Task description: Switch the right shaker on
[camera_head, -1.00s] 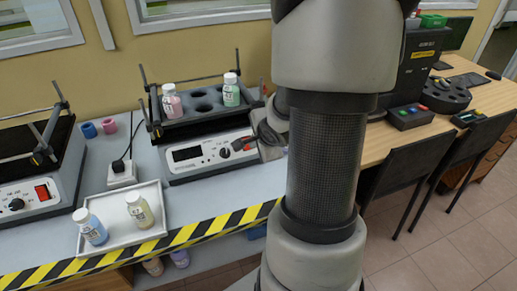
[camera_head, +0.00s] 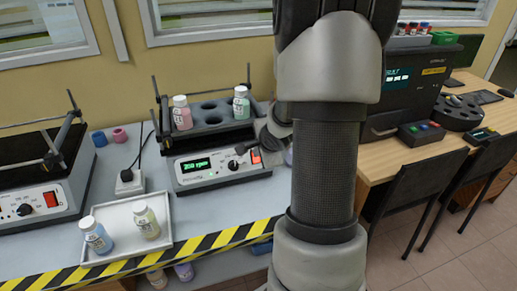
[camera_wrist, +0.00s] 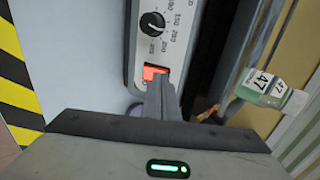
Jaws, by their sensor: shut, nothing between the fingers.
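The right shaker (camera_head: 222,172) stands on the bench with its display (camera_head: 196,165) lit green, showing an rpm reading. Its red rocker switch (camera_head: 255,157) glows orange-red in the wrist view (camera_wrist: 152,72), below the black speed knob (camera_wrist: 152,24). My gripper (camera_wrist: 160,84) is shut and empty, its fingertips at the switch and covering part of it. I cannot tell whether they touch it. A pink bottle (camera_head: 182,114) and a green bottle (camera_head: 241,104) stand in the shaker's rack.
The left shaker (camera_head: 25,207) stands at the left edge. A white tray (camera_head: 120,236) with two bottles lies in front, near the striped bench edge (camera_head: 215,242). A socket with a plug (camera_head: 129,182) stands between the shakers. A dark analyser (camera_head: 412,85) and chairs are at right.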

